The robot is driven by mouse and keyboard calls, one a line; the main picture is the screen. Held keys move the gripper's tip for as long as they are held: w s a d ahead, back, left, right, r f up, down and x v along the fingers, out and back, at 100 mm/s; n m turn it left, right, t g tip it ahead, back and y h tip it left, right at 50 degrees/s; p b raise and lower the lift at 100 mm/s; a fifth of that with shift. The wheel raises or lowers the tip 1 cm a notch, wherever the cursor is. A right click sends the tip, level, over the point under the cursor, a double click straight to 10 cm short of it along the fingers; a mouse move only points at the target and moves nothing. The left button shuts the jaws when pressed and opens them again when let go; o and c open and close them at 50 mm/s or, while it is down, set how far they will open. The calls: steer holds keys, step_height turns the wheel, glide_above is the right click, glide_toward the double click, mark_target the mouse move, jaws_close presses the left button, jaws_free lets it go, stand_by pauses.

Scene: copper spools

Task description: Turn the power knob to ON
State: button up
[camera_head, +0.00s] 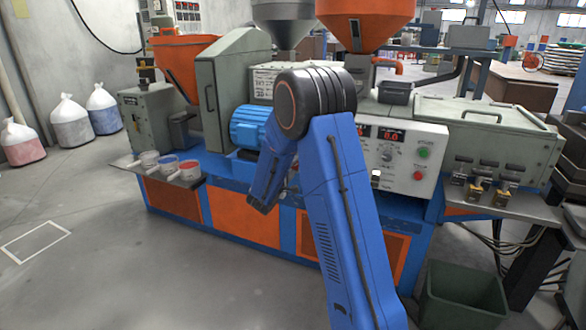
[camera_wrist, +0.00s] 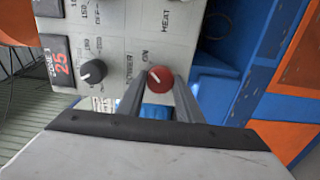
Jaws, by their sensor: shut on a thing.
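The red power knob (camera_wrist: 158,79) sits on the pale control panel (camera_wrist: 118,48) in the wrist view. I cannot tell which way the knob points. In the head view the control panel (camera_head: 410,160) shows to the right of my arm, and my arm hides the knob and the gripper's fingers.
A black dial (camera_wrist: 93,72) and a red number display (camera_wrist: 60,64) are left of the knob. In the head view, a green button (camera_head: 423,153) and a red button (camera_head: 418,176) are on the panel. A dark green bin (camera_head: 462,295) stands at the lower right. The floor at left is open.

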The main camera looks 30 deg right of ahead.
steer(key=o, duration=1)
steer(key=shift+o, duration=0.2)
steer(key=v, duration=1.7)
steer(key=shift+s, duration=0.2)
steer(key=shift+a+f, duration=0.1)
steer(key=shift+a, duration=0.1)
